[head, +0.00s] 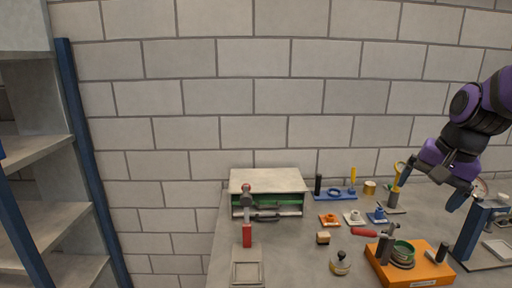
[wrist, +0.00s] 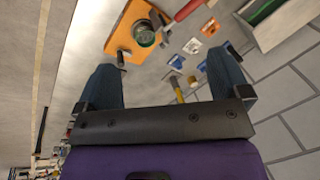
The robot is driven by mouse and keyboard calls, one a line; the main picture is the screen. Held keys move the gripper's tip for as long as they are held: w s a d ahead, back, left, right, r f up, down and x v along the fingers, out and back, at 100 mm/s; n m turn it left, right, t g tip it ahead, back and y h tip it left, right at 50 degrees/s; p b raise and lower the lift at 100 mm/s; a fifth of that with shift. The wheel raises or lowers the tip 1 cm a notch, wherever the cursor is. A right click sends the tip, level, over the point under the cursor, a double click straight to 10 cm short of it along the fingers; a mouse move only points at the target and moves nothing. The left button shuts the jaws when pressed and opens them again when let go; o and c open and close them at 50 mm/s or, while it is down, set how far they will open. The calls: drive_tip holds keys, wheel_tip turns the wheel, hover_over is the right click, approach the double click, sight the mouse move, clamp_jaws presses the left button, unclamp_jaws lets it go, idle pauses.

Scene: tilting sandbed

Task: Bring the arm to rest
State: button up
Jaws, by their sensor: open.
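My gripper (head: 432,188) hangs above the right part of the table in the head view, at the end of my purple and black arm. Its two blue fingers are spread wide and nothing is between them; the wrist view also shows the open fingers (wrist: 168,92). Below and beyond it in the wrist view is an orange base (wrist: 128,32) with a green-rimmed round part. The head view shows the same orange base (head: 432,272) at the table's front right. A yellow-handled tool (head: 396,182) stands just left of the gripper; I cannot tell whether they touch.
The grey table (head: 290,262) also holds a beige and green box (head: 268,182), a red-handled hammer (head: 247,232), a blue tool rack (head: 335,194) and several small blocks. A blue frame (head: 470,240) stands at the right. Shelves (head: 40,215) are at the left. Space above the table's left and middle is free.

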drive_tip(key=s+a+r+n+t, duration=0.1)
drive_tip(key=s+a+r+n, duration=0.1)
drive_tip(key=s, duration=0.5)
drive_tip(key=s+a+r+n+t+h, duration=0.1)
drive_tip(key=s+a+r+n, duration=0.1)
drive_tip(key=s+r+n, duration=0.2)
drive_tip(key=s+n, duration=0.1)
drive_tip(key=s, duration=0.2)
drive_tip(key=shift+s+a+n+t+h, duration=0.15)
drive_tip(key=shift+s+n+t+h, duration=0.15)
drive_tip(key=shift+s, duration=0.1)
